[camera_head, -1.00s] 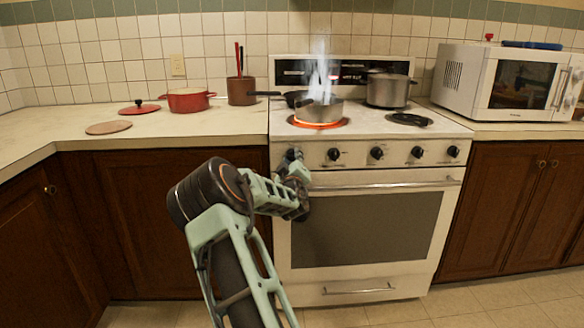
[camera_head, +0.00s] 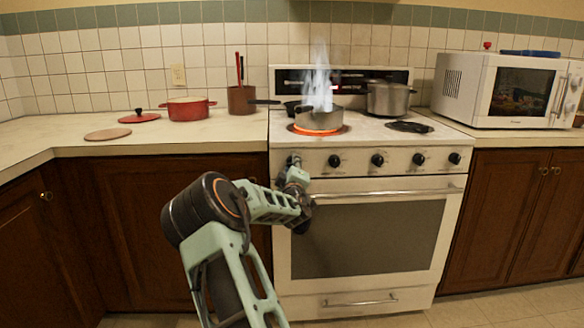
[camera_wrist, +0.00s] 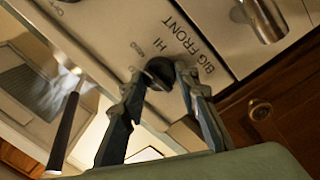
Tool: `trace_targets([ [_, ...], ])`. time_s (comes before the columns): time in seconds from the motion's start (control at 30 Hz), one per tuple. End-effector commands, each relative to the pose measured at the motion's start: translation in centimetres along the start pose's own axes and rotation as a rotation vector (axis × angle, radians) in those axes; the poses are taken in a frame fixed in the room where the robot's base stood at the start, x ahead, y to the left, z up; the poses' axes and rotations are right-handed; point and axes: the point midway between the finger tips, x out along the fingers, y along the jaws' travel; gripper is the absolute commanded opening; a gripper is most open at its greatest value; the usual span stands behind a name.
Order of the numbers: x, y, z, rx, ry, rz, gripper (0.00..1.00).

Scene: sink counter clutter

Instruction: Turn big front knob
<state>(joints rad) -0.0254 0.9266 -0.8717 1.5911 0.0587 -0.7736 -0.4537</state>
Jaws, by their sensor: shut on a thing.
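The big front knob (camera_wrist: 160,72) is dark and round, on the white stove panel, with "BIG FRONT" and "HI" printed beside it in the wrist view. My gripper (camera_wrist: 158,88) has one finger on each side of it and is shut on it. In the head view, my gripper (camera_head: 294,164) is at the left end of the stove's knob row and mostly hides this knob. The front left burner (camera_head: 318,130) glows orange under a steel pan (camera_head: 320,115), with steam or smoke rising from it.
Several other knobs, one of them here (camera_head: 334,160), line the panel to the right. The oven handle (camera_head: 385,193) runs just below. A steel pot (camera_head: 388,98) stands at the back right. A dark pan handle (camera_head: 264,101) sticks out leftward over the counter.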

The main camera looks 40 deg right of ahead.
Motion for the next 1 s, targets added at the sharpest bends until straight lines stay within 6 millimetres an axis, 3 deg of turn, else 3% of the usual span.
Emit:
trace_targets([
  [0.07, 0.0, 0.0, 0.0, 0.000, -0.001, 0.000, 0.05],
  [0.1, 0.0, 0.0, 0.0, 0.001, -0.001, 0.000, 0.30],
  [0.27, 0.0, 0.0, 0.0, 0.001, 0.000, 0.000, 0.47],
  [0.67, -0.6, 0.0, -0.1, 0.002, 0.001, 0.000, 0.47],
  [1.0, -5.6, 0.0, -0.1, 0.005, 0.000, -0.001, 0.47],
])
